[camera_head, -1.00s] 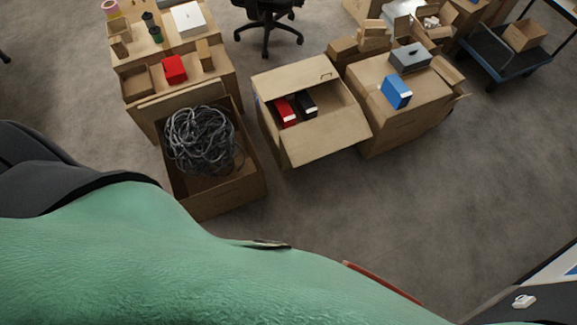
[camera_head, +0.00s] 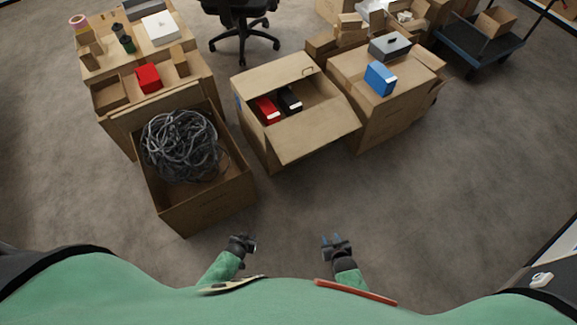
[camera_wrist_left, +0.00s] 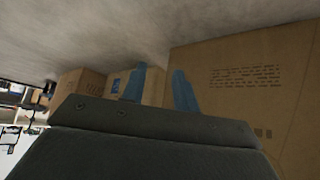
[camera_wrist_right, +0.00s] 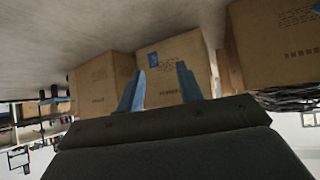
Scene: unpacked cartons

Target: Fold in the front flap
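The open carton (camera_head: 258,130) stands upright mid-floor with red (camera_head: 266,109) and black (camera_head: 290,101) box-like items inside. Its front flap (camera_head: 315,132) is folded outward and slopes down toward me; its back flap (camera_head: 273,75) is also spread outward. My left gripper (camera_head: 250,243) is low in front, nearer to me than the carton and apart from it. My right gripper (camera_head: 333,238) is beside it on the right, also clear of the carton. Both are open and empty; their blue fingers stand apart in the left wrist view (camera_wrist_left: 158,84) and right wrist view (camera_wrist_right: 158,82).
A carton of grey cable (camera_head: 205,212) stands close at the left. A closed carton (camera_head: 385,115) with a blue box (camera_head: 380,78) on it adjoins at the right. A chair (camera_head: 240,25) and a trolley (camera_head: 480,50) are behind. The floor in front is clear.

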